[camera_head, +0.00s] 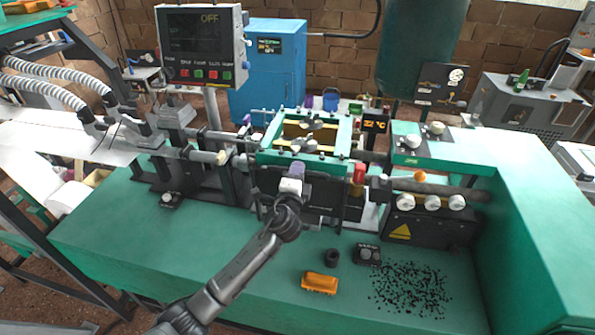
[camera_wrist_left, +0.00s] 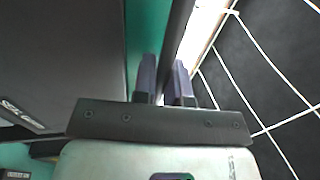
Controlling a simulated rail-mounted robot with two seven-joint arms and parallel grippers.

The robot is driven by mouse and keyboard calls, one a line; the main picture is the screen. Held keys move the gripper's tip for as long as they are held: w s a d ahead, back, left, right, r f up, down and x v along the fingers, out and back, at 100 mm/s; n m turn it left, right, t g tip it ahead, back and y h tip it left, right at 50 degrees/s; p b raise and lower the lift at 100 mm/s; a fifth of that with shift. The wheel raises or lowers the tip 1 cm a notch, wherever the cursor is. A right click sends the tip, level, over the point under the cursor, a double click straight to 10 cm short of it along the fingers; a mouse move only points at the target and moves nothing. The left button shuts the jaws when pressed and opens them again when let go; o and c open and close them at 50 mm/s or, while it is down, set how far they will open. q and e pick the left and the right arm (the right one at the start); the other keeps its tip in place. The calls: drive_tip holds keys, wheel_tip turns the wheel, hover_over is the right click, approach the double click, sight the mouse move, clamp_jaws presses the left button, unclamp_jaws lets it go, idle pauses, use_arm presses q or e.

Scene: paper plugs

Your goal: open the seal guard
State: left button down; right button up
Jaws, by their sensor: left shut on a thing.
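The seal guard (camera_head: 263,157), which I take to be the green frame with yellow inner edges, sits on the machine in the middle of the head view. My left gripper (camera_head: 297,168) is at its front edge, with its purple fingers pointing up and away. In the left wrist view the fingers (camera_wrist_left: 165,85) are close together, on either side of a narrow dark bar (camera_wrist_left: 178,40). I take this bar to be part of the guard. The gripper body hides part of the guard's front. My right gripper is not in view.
A control panel (camera_head: 200,45) reading OFF hangs at the upper left. An orange brush-like object (camera_head: 319,283), a small black ring (camera_head: 331,257) and scattered black granules (camera_head: 410,289) lie on the green bench. A knob panel (camera_head: 430,203) stands to the right. The bench's front left is clear.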

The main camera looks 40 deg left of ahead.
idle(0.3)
use_arm(q)
drive_tip(key=shift+f, duration=0.2)
wheel_tip(320, 180, down, 7)
drive_tip(key=b, duration=0.6)
drive_tip(key=c, duration=1.2)
unclamp_jaws()
